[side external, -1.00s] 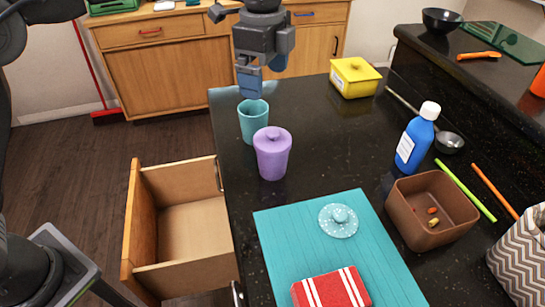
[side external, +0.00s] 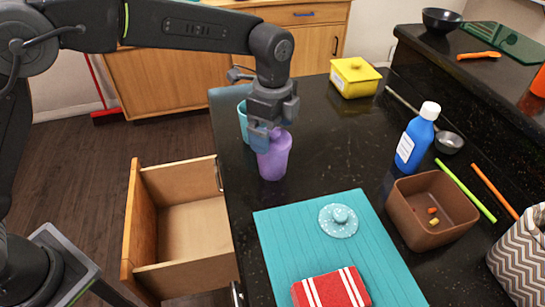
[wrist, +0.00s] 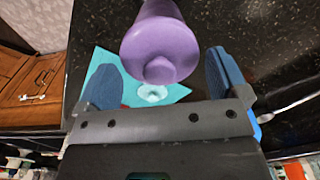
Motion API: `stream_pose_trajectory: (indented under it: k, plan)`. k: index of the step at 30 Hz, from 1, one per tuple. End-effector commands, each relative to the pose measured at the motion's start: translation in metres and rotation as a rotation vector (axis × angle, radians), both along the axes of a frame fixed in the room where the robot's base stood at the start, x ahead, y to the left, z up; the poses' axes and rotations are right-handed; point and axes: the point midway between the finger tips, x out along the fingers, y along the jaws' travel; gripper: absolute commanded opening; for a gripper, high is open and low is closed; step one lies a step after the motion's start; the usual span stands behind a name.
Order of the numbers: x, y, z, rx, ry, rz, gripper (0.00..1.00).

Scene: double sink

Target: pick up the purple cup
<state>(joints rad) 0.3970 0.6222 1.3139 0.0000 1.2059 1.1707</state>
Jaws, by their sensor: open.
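The purple cup (side external: 273,160) with a lid stands upright on the black counter near its left edge. In the wrist view the cup (wrist: 160,48) appears between the two blue fingers, beyond their tips, with its knobbed lid facing the camera. My gripper (side external: 266,136) is open and sits at the top of the cup, its fingers partly hiding the lid. In the wrist view my gripper (wrist: 165,75) has a finger on each side of the cup with gaps visible. I cannot tell whether a finger touches it.
A teal cup (side external: 242,118) stands just behind, partly hidden by my gripper. A yellow box (side external: 354,78), blue bottle (side external: 415,140) and brown bin (side external: 400,215) stand to the right. A teal mat (side external: 290,240) lies in front. An open drawer (side external: 140,220) juts out left.

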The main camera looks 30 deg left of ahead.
Motion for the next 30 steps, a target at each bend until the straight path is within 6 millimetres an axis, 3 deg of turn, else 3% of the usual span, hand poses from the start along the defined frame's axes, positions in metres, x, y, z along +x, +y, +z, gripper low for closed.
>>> stream_pose_trajectory:
  k: [6, 14, 27, 30]
  plan:
    - [-0.001, 0.000, -0.024, -0.002, 0.000, -0.001, 0.93]
    - [-0.001, 0.000, -0.026, -0.002, -0.001, -0.001, 0.92]
    - [-0.001, 0.000, -0.025, -0.002, -0.001, -0.001, 0.49]
    - [-0.001, 0.000, -0.025, -0.003, -0.001, -0.001, 0.48]
